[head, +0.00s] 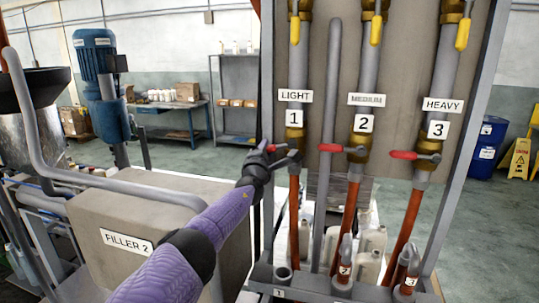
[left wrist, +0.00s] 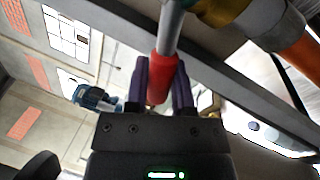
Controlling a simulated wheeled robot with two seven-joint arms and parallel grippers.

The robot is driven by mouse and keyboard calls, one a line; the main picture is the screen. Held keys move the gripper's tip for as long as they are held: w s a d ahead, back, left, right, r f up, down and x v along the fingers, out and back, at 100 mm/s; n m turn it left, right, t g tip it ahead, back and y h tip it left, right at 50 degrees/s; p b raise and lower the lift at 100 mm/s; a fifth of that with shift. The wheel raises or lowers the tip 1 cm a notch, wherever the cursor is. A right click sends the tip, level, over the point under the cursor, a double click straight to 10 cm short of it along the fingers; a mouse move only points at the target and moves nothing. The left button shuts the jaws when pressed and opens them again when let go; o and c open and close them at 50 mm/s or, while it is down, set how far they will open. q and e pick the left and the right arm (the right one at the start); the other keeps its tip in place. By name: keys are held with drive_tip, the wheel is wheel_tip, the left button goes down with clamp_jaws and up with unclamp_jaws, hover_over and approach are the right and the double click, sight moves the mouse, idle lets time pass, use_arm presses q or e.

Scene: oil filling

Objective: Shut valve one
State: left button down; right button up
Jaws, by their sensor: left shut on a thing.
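Valve one is the brass valve (head: 293,135) on the pipe under the LIGHT label and the number 1 plate (head: 294,118). Its red lever handle (head: 276,147) points out to the left, across the pipe. My left gripper (head: 270,155) reaches it from below left and is shut on the red grip. In the left wrist view the red handle (left wrist: 158,80) sits between the two dark purple fingers, with its grey stem running up toward the brass body (left wrist: 215,10). The fingers partly hide the handle in the head view. My right gripper is in neither view.
Valve two's red handle (head: 331,147) and valve three's red handle (head: 404,155) also point left. Yellow levers (head: 295,28) hang down above. Orange hoses (head: 354,205) run below the valves. The FILLER 2 box (head: 150,215) stands at lower left.

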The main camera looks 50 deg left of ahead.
use_arm(q)
drive_tip(key=shift+s+a+r+m+t+h+p, duration=0.15)
drive_tip(key=shift+r+m, duration=0.25)
drive_tip(key=shift+m, duration=0.35)
drive_tip(key=shift+w+d+r+m+t+h+p, duration=0.1)
drive_tip(key=shift+r+m+t+h+p, duration=0.1)
drive_tip(key=shift+r+m, duration=0.35)
drive_tip(key=shift+s+a+r+m+t+h+p, duration=0.15)
drive_tip(key=shift+r+m, duration=0.1)
drive_tip(key=shift+m, duration=0.65)
drive_tip(key=shift+w+r, duration=0.1)
drive_tip(key=shift+c, duration=2.4)
unclamp_jaws()
drive_tip(key=shift+w, duration=0.1)
drive_tip(key=p+v, duration=0.7)
drive_tip(key=v, duration=0.3)
